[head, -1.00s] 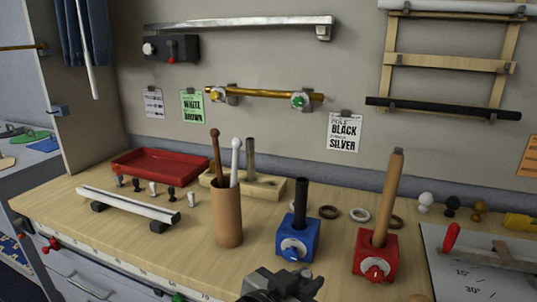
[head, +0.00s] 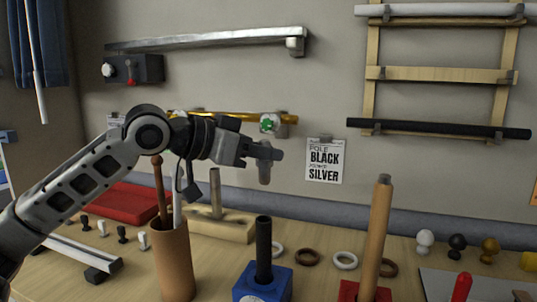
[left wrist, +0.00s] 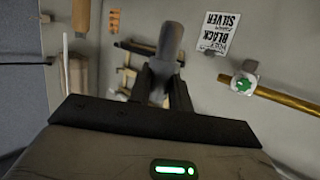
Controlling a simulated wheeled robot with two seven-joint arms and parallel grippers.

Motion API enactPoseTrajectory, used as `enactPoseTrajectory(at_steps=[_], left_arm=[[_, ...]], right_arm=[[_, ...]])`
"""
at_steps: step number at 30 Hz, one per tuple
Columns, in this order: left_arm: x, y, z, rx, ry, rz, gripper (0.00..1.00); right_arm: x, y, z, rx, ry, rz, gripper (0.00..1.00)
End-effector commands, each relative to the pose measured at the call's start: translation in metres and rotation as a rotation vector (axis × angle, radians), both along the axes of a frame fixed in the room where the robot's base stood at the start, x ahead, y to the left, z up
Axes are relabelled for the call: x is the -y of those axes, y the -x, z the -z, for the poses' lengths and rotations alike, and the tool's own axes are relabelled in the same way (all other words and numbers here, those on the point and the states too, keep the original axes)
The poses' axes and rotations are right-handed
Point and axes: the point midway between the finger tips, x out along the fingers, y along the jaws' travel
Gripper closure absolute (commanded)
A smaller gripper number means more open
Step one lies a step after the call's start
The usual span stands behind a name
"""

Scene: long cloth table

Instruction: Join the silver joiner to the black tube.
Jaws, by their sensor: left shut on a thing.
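The black tube (head: 263,240) stands upright in a blue clamp block (head: 262,284) on the table. My left gripper (head: 262,153) is raised above and behind it, in front of the wall, apart from the tube. It is shut on a short grey cylinder, the silver joiner (head: 265,172), held roughly upright. In the left wrist view the joiner (left wrist: 171,40) sticks out between the dark fingers (left wrist: 163,85); they hide part of it. My right gripper is not in view.
A wooden block (head: 235,229) with a grey upright piece (head: 215,190) stands behind. A brown holder (head: 175,265) with sticks is left of the tube; a wooden pole (head: 378,235) in a red clamp is right. A "BLACK SILVER" card (head: 324,160) hangs behind.

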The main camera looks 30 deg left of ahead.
Motion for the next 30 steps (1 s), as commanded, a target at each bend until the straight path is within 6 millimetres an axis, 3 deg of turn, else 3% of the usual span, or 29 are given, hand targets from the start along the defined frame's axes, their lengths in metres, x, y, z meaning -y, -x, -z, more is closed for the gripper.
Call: enactPoseTrajectory(at_steps=[12, 21, 30], left_arm=[[-0.001, 0.002, -0.001, -0.002, -0.003, -0.008, 1.0], [-0.001, 0.002, 0.024, 0.0, -0.001, -0.007, 1.0], [-0.001, 0.002, 0.052, -0.001, -0.003, -0.007, 1.0]], right_arm=[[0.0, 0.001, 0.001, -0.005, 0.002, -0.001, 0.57], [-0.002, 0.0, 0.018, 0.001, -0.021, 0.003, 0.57], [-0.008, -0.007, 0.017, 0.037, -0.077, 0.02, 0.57]])
